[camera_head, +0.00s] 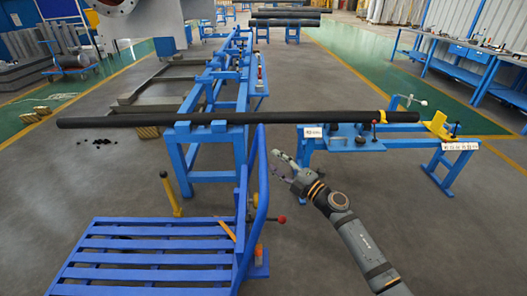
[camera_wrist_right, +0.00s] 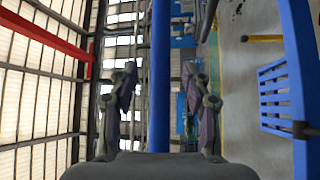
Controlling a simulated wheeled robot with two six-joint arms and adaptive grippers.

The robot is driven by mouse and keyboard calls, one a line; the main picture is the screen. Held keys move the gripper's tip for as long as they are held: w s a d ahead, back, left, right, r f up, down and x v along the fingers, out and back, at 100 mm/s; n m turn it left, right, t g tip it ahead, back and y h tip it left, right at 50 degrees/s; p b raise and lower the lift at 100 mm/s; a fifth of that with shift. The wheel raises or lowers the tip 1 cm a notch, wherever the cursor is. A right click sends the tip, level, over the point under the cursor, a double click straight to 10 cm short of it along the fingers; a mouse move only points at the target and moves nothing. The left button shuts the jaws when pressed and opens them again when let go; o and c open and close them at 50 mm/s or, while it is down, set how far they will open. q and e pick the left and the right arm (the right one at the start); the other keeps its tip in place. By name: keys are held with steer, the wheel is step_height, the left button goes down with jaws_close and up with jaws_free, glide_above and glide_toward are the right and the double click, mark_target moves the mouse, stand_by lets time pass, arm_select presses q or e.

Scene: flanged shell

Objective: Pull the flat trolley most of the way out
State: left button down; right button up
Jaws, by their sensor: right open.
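The flat blue trolley (camera_head: 150,258) stands at the lower left in the head view. It has a slatted deck and a tall blue push handle (camera_head: 262,185) at its right end. My right gripper (camera_head: 282,166) is just right of the handle, its fingers pointing toward it. In the right wrist view the open fingers (camera_wrist_right: 160,95) stand either side of a blue bar, which looks like the handle's bar (camera_wrist_right: 160,70). I cannot tell how deep it lies between them. The slatted deck also shows in the right wrist view (camera_wrist_right: 274,95). My left gripper is not in view.
A long black pipe (camera_head: 110,121) lies across blue stands behind the trolley. A blue bench (camera_head: 345,138) with clamps stands behind my right gripper. A yellow post (camera_head: 171,195) rises behind the deck. The grey floor right of my right arm is clear.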

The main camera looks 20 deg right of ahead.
mark_target(263, 154)
steer(key=x, duration=0.6)
steer(key=shift+w+a+f, duration=0.1)
jaws_close()
